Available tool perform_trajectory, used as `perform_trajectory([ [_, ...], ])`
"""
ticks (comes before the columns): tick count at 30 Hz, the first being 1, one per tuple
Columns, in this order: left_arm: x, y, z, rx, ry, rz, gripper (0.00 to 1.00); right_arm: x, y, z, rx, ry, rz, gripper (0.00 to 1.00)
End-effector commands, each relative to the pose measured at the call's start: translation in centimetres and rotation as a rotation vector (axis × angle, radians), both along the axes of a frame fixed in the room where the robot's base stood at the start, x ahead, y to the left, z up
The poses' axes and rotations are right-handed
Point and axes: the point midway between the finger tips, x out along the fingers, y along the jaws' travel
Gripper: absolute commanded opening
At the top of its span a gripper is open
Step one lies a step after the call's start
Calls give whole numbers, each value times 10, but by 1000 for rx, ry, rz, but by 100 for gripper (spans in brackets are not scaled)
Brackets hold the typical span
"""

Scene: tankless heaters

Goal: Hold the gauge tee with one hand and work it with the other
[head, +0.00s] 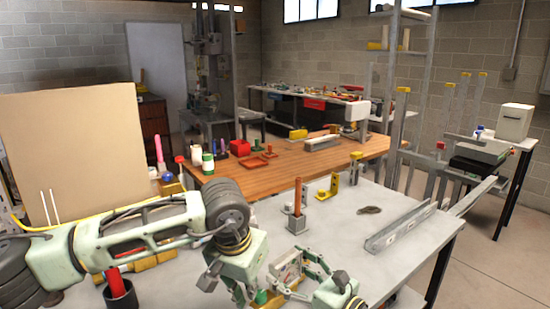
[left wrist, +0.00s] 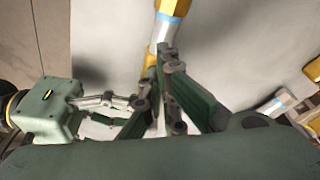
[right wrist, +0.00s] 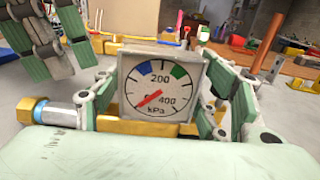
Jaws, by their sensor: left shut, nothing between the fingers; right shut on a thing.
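The gauge tee shows a square pale gauge (right wrist: 160,88) with a kPa dial in the right wrist view. Its red needle points to the lower left, near the low end. A brass body lies below the dial, and a brass hex end (right wrist: 32,110) with a blue-banded silver neck sticks out left. My right gripper (head: 300,268) is shut on the gauge tee (head: 286,272) above the grey table. My left gripper (head: 238,288) is shut and empty, just left of the tee in the head view. It also shows at upper left in the right wrist view (right wrist: 52,45).
The grey table (head: 335,235) holds a post on a grey base (head: 297,215), yellow brackets (head: 328,190) and a metal channel (head: 400,228). A tan board (head: 75,150) stands at left. A black cup (head: 120,292) with a red item stands near my left arm. A wooden bench (head: 295,168) is behind.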

Motion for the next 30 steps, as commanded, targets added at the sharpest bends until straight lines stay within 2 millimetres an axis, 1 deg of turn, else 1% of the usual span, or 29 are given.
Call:
perform_trajectory([
  [1,1,0,8,-2,-4,0,0,1,-1,0,1,-1,-3,12],
  [7,0,-1,30,-1,-2,-1,0,1,-2,0,1,-1,-4,12],
  [10,0,0,33,0,1,-1,0,1,-2,0,0,-1,-5,12],
  [18,0,0,33,0,1,-1,0,1,-2,0,0,-1,-6,12],
  [19,0,0,33,0,1,-1,0,1,-2,0,-1,-2,-6,68],
  [26,0,0,33,0,1,-1,0,1,-2,0,-1,-1,-5,89],
  [30,0,0,33,0,1,-1,0,1,-2,0,-1,-1,-4,89],
])
